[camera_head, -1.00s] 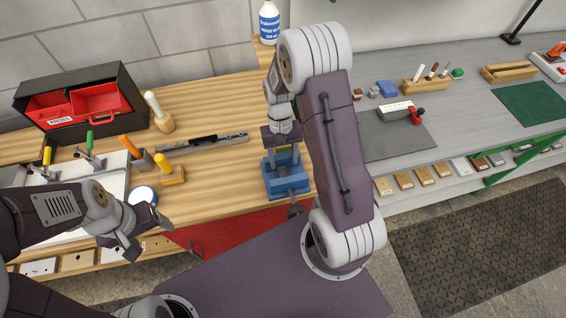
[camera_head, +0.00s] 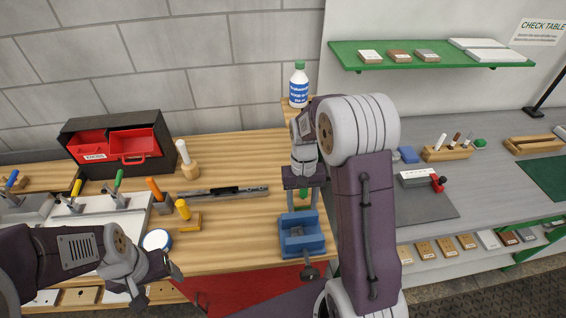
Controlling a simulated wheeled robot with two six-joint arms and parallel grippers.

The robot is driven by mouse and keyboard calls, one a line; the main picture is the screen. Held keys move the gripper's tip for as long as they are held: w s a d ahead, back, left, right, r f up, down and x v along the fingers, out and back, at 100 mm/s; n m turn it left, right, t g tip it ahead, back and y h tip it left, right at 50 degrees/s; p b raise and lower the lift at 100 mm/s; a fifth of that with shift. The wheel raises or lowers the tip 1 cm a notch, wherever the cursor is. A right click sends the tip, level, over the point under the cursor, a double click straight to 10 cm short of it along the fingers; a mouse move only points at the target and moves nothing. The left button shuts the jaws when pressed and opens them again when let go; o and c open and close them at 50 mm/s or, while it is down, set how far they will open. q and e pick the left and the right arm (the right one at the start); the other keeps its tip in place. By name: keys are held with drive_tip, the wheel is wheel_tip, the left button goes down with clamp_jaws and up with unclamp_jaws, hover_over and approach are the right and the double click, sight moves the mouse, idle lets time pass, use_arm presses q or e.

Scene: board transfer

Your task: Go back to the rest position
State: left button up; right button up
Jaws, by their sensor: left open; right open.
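My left gripper (camera_head: 160,284) is open and empty at the lower left, in front of the wooden bench's front edge. My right gripper (camera_head: 304,196) is open and points down just above the blue vise (camera_head: 302,238). A small green piece shows between its fingers, at the vise jaws; I cannot tell whether the fingers touch it. My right arm's upper links hide part of the bench to the right of the vise.
The wooden bench (camera_head: 240,228) carries a red-and-black toolbox (camera_head: 118,150), a wooden mallet (camera_head: 186,160), a dark metal bar (camera_head: 222,191), a yellow-handled tool (camera_head: 184,212) and a white glue bottle (camera_head: 298,86). A grey table (camera_head: 470,195) stands right, below a green shelf (camera_head: 430,53).

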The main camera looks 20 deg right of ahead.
drive_tip(key=shift+w+a+r, duration=0.1)
drive_tip(key=shift+w+a, duration=0.05)
drive_tip(key=s+a+n+t+b, duration=0.1)
drive_tip(key=s+a+n+t, duration=0.1)
drive_tip(key=s, duration=0.7)
drive_tip(key=a+t, duration=0.1)
drive_tip(key=a, duration=0.1)
drive_tip(key=shift+s+a+n, duration=0.25)
drive_tip(key=shift+a+n, duration=0.05)
drive_tip(key=shift+a, duration=0.1)
drive_tip(key=shift+s, duration=0.2)
drive_tip(key=shift+w, duration=0.1)
